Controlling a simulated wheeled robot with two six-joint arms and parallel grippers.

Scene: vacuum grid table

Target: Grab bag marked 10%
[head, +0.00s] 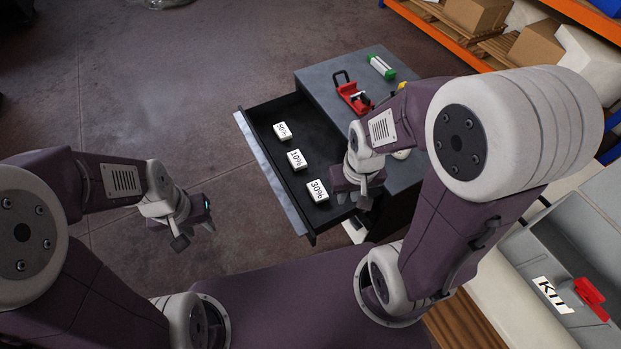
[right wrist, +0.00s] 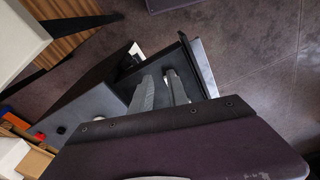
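The bag marked 10% (head: 296,159) is a small white block-like bag lying in the open drawer (head: 262,165). It sits between a bag that seems marked 50% (head: 282,131) and a bag marked 30% (head: 318,191). My right gripper (head: 354,199) is to the right of the bags, by the drawer's cabinet side, and holds nothing that I can see. Its two fingers show apart in the right wrist view (right wrist: 160,80), where no bag is seen. My left gripper (head: 196,235) is open and empty, left of the drawer and away from it.
The grey cabinet top (head: 322,72) carries a red tool (head: 352,95) and a green-and-white item (head: 381,66). A grey bin marked KIT (head: 553,295) with a red part stands at the lower right. Shelves with boxes (head: 535,45) are at the upper right. The floor at left is clear.

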